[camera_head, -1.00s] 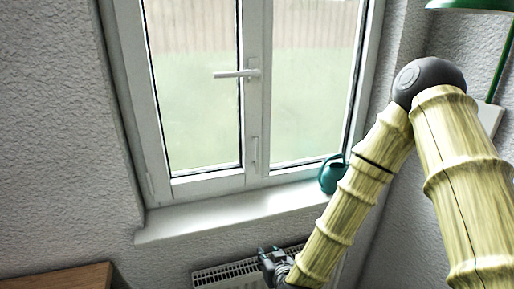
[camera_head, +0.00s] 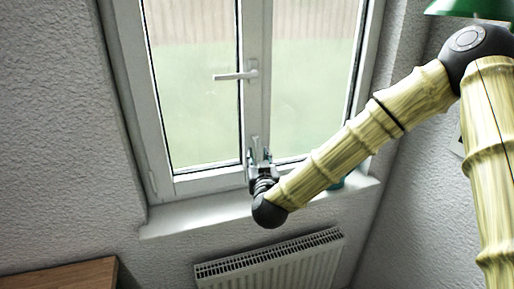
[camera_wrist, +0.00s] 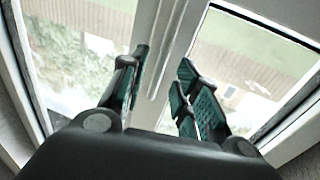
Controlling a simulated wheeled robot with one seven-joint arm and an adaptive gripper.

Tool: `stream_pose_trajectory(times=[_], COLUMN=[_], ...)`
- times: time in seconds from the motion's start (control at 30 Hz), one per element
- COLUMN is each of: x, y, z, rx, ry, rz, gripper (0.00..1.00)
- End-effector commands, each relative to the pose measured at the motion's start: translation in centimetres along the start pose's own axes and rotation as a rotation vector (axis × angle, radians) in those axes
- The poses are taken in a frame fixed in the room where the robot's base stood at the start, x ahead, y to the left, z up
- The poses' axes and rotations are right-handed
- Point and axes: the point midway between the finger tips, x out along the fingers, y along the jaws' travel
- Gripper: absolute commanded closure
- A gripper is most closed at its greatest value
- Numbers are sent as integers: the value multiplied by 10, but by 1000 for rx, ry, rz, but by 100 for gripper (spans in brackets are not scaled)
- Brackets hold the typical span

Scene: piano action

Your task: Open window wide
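The white window (camera_head: 205,177) has two glazed sashes that both look shut in their frame. Its white handle (camera_head: 236,75) lies level on the middle bar and points left in the head view. My gripper (camera_head: 260,156) is in front of the lower middle bar, below the handle. In the wrist view my gripper (camera_wrist: 160,85) has its two fingers apart with nothing held between them. The window's middle bar (camera_wrist: 174,45) runs up behind the fingers. The handle cannot be made out in the wrist view.
A white sill (camera_head: 200,215) runs under the window, with a radiator (camera_head: 270,262) below. A teal watering can (camera_head: 337,184) on the sill is mostly hidden by my arm. A green lamp shade (camera_head: 470,9) hangs top right. Brown furniture (camera_head: 65,274) stands lower left.

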Motion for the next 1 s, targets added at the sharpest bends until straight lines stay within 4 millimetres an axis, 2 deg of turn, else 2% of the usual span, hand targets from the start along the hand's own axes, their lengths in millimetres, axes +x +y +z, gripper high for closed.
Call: stream_pose_trajectory(times=[0.1,0.3,0.73,0.9,1.0], x=[18,38,45,45,45], y=[1,0,0,0,0], z=[-2,-1,1,1,1], rx=[0,0,0,0,0], ry=[0,-1,-1,-1,-1], rz=[1,0,-1,-1,-1], gripper=[68,68,68,99,100])
